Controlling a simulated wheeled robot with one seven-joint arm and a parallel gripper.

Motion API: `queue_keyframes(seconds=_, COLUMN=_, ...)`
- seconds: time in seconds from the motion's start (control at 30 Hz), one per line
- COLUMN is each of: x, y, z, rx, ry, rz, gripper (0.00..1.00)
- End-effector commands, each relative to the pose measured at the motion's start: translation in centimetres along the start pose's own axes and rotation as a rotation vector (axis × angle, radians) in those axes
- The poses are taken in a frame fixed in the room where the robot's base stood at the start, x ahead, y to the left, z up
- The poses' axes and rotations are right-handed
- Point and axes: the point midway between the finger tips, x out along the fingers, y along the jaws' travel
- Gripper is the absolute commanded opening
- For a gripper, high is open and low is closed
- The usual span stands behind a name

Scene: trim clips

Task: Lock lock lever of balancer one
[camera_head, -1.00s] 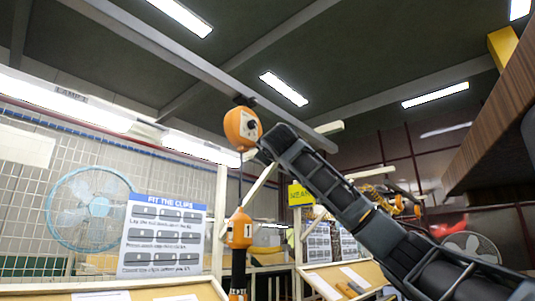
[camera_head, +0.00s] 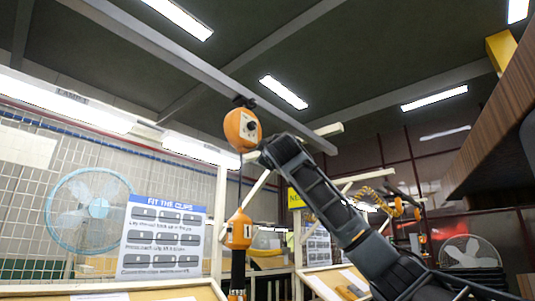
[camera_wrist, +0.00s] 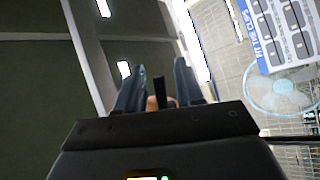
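An orange round balancer (camera_head: 242,129) with a pale, dark-centred side plate hangs from the overhead rail in the head view. A cable runs down from it to an orange block (camera_head: 238,229) marked 1, with a dark tool below. I cannot make out the lock lever. My gripper is just right of the balancer in the head view; its fingertips are hard to see there. In the wrist view my gripper (camera_wrist: 159,82) has its two blue-grey fingers apart. A dark upright bar (camera_wrist: 159,92) and a small orange-tan patch (camera_wrist: 151,103), probably the balancer, show between them. Contact cannot be told.
The overhead rail (camera_head: 165,55) runs above the balancer. A pale post (camera_head: 218,215) and a clip instruction board (camera_head: 162,237) stand near the hanging block. A wooden-faced cabinet (camera_head: 495,115) is at the right. A blue fan (camera_head: 90,210) is at the left.

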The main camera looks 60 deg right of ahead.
Motion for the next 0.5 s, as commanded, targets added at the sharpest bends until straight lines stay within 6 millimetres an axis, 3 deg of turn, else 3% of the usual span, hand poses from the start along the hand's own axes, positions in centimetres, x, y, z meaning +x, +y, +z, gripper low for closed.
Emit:
queue_keyframes(seconds=0.27, x=-0.2, y=0.0, z=0.0, rx=0.001, ry=0.0, rz=0.0, gripper=0.38)
queue_keyframes(seconds=0.5, x=-3.4, y=-0.3, z=0.1, rx=0.002, ry=0.002, rz=0.0, gripper=0.38)
